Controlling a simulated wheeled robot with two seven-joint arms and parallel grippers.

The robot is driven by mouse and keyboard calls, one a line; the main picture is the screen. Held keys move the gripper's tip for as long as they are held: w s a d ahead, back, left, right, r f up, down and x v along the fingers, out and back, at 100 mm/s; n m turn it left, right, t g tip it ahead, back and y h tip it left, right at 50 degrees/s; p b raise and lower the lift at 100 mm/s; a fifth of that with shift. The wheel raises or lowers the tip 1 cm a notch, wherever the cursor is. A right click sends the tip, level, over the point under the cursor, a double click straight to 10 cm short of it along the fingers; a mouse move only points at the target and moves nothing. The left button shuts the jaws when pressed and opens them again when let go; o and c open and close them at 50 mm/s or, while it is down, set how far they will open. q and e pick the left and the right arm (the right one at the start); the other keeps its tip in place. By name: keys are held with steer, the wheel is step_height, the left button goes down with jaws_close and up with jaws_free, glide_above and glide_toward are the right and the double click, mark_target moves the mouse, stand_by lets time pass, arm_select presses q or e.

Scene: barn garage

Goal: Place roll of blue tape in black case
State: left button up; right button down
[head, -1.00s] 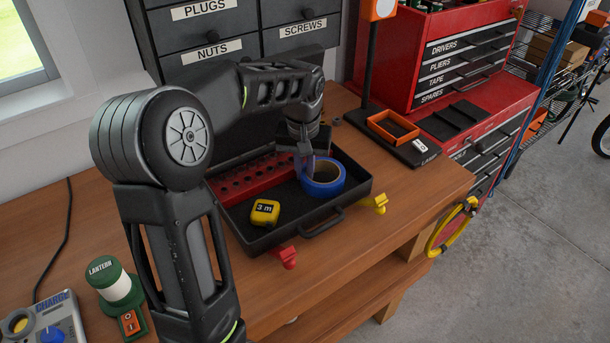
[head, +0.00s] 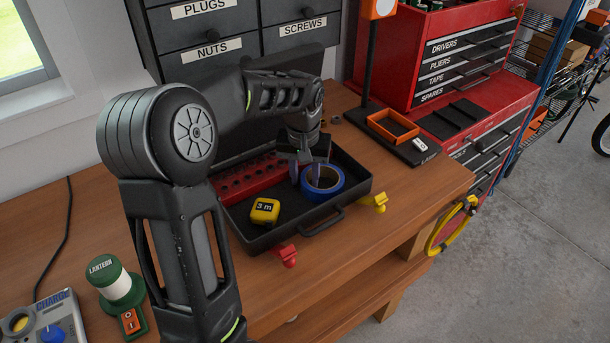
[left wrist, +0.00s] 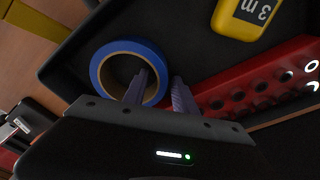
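The roll of blue tape (head: 323,194) lies flat on the floor of the open black case (head: 318,225), in its right part. My left gripper (head: 305,176) is above the case at the roll, its fingers pointing down and apart. In the left wrist view, the fingers of my left gripper (left wrist: 160,88) straddle the near wall of the blue tape (left wrist: 98,73). One finger overlaps the roll's hole and the other is outside its rim, with a gap beside it. I cannot tell how deep the fingers reach. My right gripper is not in view.
A yellow tape measure (head: 265,211) and a red socket rail (head: 245,178) are also in the case. Red (head: 286,255) and yellow (head: 374,202) clips lie at its front and right. An orange tray (head: 393,127) stands farther right. The lantern (head: 115,283) is at left.

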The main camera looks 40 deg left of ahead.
arm_select(q)
step_height(320, 180, up, 12)
steer(key=s, duration=0.1)
steer(key=shift+s+d+r, duration=0.15)
steer(key=shift+d, duration=0.2)
stand_by(0.7)
